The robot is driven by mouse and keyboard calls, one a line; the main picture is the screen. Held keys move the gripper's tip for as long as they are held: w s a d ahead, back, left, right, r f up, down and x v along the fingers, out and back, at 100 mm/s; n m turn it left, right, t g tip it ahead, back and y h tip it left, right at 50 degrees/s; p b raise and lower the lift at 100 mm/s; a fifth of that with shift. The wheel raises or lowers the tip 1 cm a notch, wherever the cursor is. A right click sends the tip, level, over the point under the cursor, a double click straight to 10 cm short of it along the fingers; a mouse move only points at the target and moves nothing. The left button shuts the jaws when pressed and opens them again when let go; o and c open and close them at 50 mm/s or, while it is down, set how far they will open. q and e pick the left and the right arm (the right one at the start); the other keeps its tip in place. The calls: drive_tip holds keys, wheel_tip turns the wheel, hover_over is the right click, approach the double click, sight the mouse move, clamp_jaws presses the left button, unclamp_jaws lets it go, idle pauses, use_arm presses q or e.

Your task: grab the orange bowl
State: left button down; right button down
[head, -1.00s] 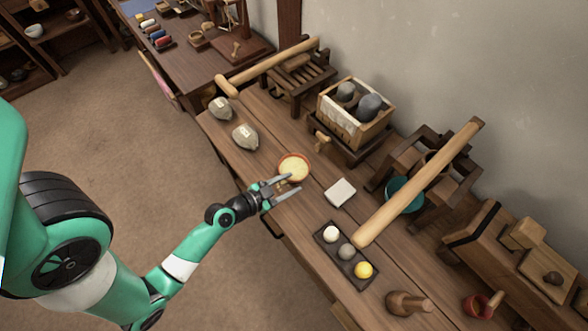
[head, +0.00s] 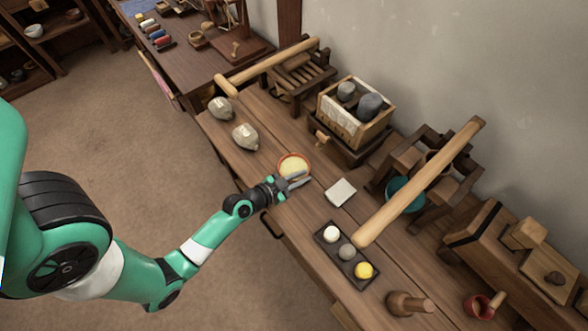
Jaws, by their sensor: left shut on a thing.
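The orange bowl (head: 283,158) stands upright on the wooden bench, with pale yellow contents inside. My left gripper (head: 297,181) is at the bowl's near right side, its fingers shut on the rim there. The fingers and wrist hide the bowl's near lower edge. The bowl appears to rest on the bench top. My right gripper is not in the head view.
A long wooden pole (head: 420,184) slants over the right side.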

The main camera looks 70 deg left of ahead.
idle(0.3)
use_arm(q)
drive_tip(key=shift+r+p, duration=0.35)
drive_tip(key=shift+r, duration=0.15)
wheel_tip(320, 180, up, 3)
drive_tip(key=shift+f+p, duration=0.15)
drive_tip(key=shift+p, duration=0.8)
drive_tip(key=s+d+r+p, duration=0.1)
drive_tip(key=d+r+p, duration=0.1)
drive_tip(key=d+r, duration=0.2)
drive_tip(key=s+d+r+p, duration=0.1)
drive_tip(key=d+r+p, duration=0.2)
drive_tip(key=d, duration=0.6)
wheel_tip(320, 180, up, 2)
drive_tip(key=shift+s+d+r, duration=0.15)
drive_tip(key=shift+s+d, duration=0.25)
